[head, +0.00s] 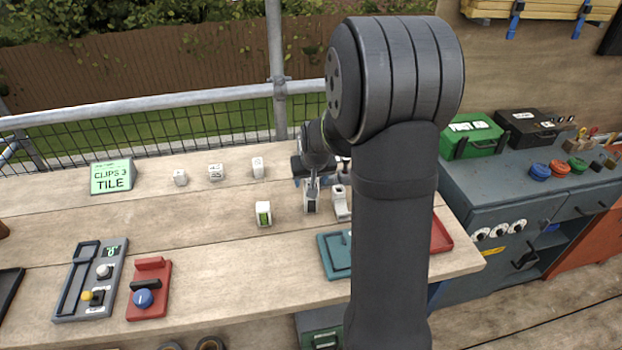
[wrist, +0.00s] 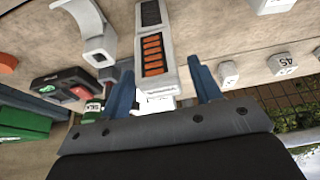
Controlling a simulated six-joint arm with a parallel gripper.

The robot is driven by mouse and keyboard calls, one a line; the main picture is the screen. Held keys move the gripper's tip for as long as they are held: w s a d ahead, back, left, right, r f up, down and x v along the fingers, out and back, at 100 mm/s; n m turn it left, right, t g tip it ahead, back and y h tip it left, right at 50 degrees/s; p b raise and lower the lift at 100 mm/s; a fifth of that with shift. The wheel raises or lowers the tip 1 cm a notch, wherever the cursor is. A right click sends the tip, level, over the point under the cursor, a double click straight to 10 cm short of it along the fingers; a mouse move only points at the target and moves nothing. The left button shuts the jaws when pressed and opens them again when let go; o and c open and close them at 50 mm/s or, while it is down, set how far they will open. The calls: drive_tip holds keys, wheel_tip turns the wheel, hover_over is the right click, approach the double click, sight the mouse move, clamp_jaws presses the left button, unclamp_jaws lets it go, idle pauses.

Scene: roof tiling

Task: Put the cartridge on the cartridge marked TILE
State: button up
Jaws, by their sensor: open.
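My gripper (head: 312,182) is over the bench, partly hidden behind my arm in the head view. In the wrist view its two blue fingers (wrist: 161,66) are open, one on each side of a pale cartridge (wrist: 137,50) with a column of orange bars in a dark window. Whether they touch it I cannot tell. A cartridge (head: 311,204) stands just below the gripper in the head view. A white cartridge with a green window (head: 264,213) stands to its left. I can read TILE only on the green sign (head: 113,177), not on any cartridge.
A white hooked part (head: 341,204) is close to the right of the gripper; it also shows in the wrist view (wrist: 97,42). Small white blocks (head: 216,172) line the back. A teal tray (head: 333,262) and a red device (head: 149,290) are in front. Bare bench lies left of centre.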

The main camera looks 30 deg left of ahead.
drive_tip(key=v, duration=1.2)
drive_tip(key=shift+r, duration=0.15)
drive_tip(key=x, duration=1.2)
drive_tip(key=shift+f, duration=0.25)
drive_tip(key=shift+r, duration=1.35)
